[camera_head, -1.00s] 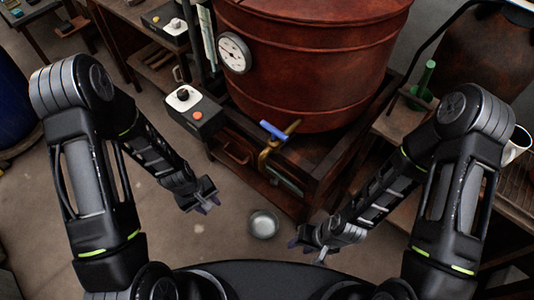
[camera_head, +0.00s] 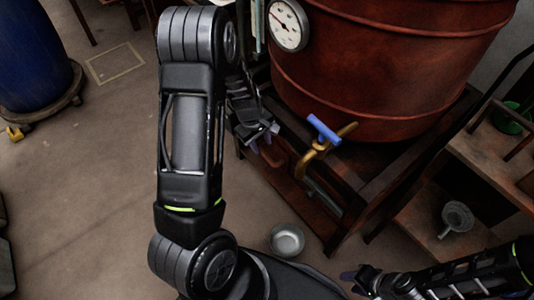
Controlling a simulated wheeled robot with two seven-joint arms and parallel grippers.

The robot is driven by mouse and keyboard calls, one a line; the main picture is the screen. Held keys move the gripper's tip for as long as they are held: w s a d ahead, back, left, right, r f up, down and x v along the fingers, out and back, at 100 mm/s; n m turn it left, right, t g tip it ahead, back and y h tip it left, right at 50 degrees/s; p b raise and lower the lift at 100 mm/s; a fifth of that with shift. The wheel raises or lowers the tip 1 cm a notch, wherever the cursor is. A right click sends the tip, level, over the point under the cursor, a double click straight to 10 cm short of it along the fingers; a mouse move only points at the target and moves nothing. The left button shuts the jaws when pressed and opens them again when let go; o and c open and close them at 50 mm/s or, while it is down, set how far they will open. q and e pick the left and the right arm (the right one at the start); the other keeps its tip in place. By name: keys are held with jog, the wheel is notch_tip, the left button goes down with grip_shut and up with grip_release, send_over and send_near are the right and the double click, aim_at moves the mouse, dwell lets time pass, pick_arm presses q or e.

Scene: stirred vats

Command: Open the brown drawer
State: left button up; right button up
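The brown drawer (camera_head: 284,175) sits in the front of the dark wooden stand under the red vat and looks shut. Its reddish handle (camera_head: 277,158) is partly hidden by my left gripper. My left gripper (camera_head: 264,138) is at the left end of the drawer front, just above and beside the handle. Its fingertips look apart, with nothing between them; I cannot tell whether they touch the handle. My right gripper (camera_head: 356,281) is low at the bottom of the view, away from the drawer, with its fingers apart and empty.
The red vat (camera_head: 395,75) carries a gauge (camera_head: 287,25) and a brass tap (camera_head: 315,152) with a blue lever, close to the drawer. A metal bowl (camera_head: 286,240) stands on the floor in front. A blue barrel (camera_head: 35,60) is far left.

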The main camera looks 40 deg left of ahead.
aim_at(265, 156)
pick_arm(q)
jog(key=f, duration=0.2)
jog(key=w+f+b, duration=0.1)
jog(key=f, duration=0.2)
jog(key=f+b, duration=0.1)
jog(key=f, duration=0.1)
jog(key=shift+w+d+f, duration=0.15)
jog(key=shift+d+f, duration=0.05)
jog(key=shift+f, duration=0.1)
jog(key=shift+c, duration=0.3)
grip_shut()
dwell(0.8)
